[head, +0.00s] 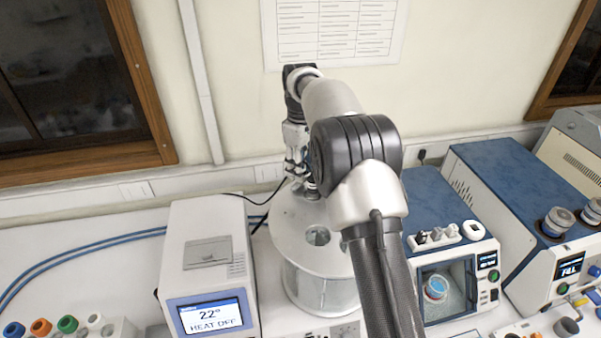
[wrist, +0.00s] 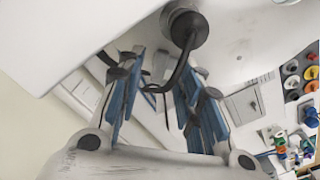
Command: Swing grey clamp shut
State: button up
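My gripper (wrist: 160,82) shows from behind in the wrist view, its two blue-padded fingers apart. A dark curved arm (wrist: 184,66) runs from a round grey and black fitting (wrist: 186,28) down into the space between the fingertips. This may be the grey clamp, but I cannot tell for sure. Whether a finger touches it is unclear. In the head view my gripper (head: 308,190) points down at the back of the round white bath (head: 290,215). The clamp is not clear there; my arm hides part of the bath.
A white heater unit (head: 205,265) reading 22°, HEAT OFF, stands close left of the bath. A blue-topped instrument (head: 435,205) stands to the right. The wall is close behind my gripper. A black cable (head: 257,203) and blue hoses (head: 85,250) lie at the back left.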

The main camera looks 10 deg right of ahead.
jog(key=shift+f, duration=0.8)
jog(key=shift+c, duration=0.3)
grip_shut()
